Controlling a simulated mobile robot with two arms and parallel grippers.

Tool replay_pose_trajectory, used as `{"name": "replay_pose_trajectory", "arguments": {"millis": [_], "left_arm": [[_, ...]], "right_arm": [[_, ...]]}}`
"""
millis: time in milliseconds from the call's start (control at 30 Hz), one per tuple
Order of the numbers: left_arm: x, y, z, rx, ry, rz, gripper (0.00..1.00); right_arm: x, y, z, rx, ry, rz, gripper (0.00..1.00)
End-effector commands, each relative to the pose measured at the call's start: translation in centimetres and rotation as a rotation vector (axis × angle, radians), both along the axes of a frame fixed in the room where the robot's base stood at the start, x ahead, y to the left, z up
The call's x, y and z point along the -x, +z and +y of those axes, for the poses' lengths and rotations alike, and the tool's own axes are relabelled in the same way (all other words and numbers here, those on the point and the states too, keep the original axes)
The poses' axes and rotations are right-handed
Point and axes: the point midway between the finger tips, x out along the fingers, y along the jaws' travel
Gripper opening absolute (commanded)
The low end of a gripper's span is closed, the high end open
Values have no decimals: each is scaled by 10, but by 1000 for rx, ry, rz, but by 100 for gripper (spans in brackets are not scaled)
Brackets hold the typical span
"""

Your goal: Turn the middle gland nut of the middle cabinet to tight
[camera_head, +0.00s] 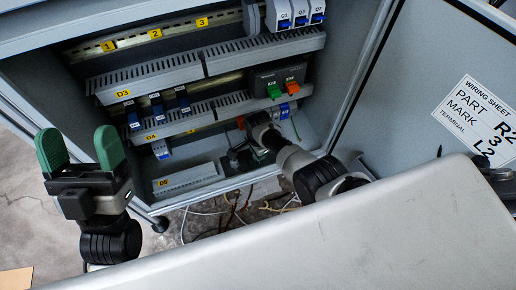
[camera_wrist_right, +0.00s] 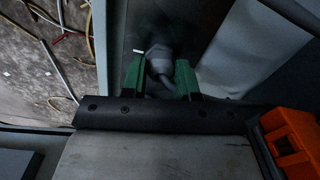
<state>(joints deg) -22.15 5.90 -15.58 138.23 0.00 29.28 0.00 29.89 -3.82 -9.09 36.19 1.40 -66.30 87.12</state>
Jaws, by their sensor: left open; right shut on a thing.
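In the right wrist view a dark grey gland nut (camera_wrist_right: 157,52) sits between the green fingers of my right gripper (camera_wrist_right: 160,75). The gripper is shut on it, and a dark cable shows below it between the fingers. A short white mark (camera_wrist_right: 138,51) lies just left of the nut. In the head view my right arm reaches low into the open cabinet (camera_head: 345,95); the arm hides the nut and most of the gripper there. My left gripper (camera_head: 80,150) is open and empty, with green fingers pointing up, in front of the cabinet's left side.
The cabinet holds rails with breakers (camera_head: 295,14), wire ducts (camera_head: 150,77) and an orange block (camera_head: 296,72). The open door (camera_head: 440,70) with a wiring sheet (camera_head: 480,118) stands at right. Loose cables (camera_head: 235,212) lie below. A grey surface (camera_head: 330,235) fills the foreground.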

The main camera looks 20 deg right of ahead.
Motion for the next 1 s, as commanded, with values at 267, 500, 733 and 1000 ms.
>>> {"name": "replay_pose_trajectory", "arguments": {"millis": [267,500,733,1000], "left_arm": [[-14,-8,-2,-40,8,128,73],[-18,-12,-2,-52,9,168,73],[-19,-13,-2,-54,11,174,73],[-19,-13,-2,-53,11,173,73]], "right_arm": [[1,1,0,0,-139,1,6],[1,0,-1,1,-187,0,6],[1,0,-1,1,-194,0,6],[1,0,-1,1,-194,0,42]]}}
